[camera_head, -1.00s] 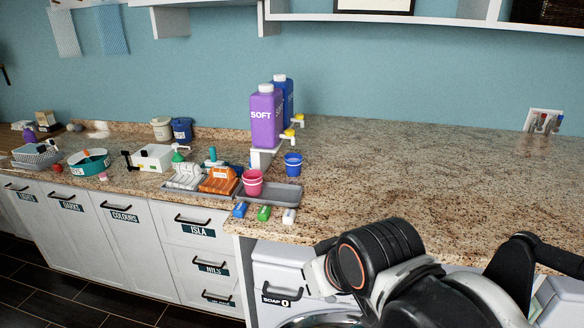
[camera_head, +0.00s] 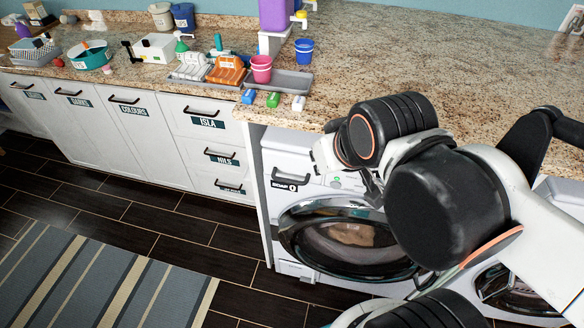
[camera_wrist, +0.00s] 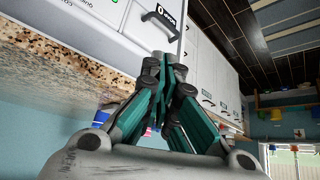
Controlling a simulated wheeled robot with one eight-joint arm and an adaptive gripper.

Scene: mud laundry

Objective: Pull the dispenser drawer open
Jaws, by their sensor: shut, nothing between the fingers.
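The dispenser drawer (camera_head: 291,181) is a white panel at the top left of the left washing machine, with a dark bar handle and a label reading SOAP. It looks shut. In the wrist view, which is turned over, the drawer's dark handle (camera_wrist: 160,22) shows at the top. My gripper (camera_wrist: 164,62) has its fingers together with nothing between them, in front of the machine and apart from the handle in the picture. In the head view my gripper is mostly hidden behind my arm near the machine's top.
The granite counter (camera_head: 420,75) overhangs the machine. A grey tray (camera_head: 290,82) with a pink cup (camera_head: 261,69) stands near its front edge, with small coloured blocks before it. The round door (camera_head: 345,235) is below the drawer. A striped rug (camera_head: 90,280) lies on the open floor.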

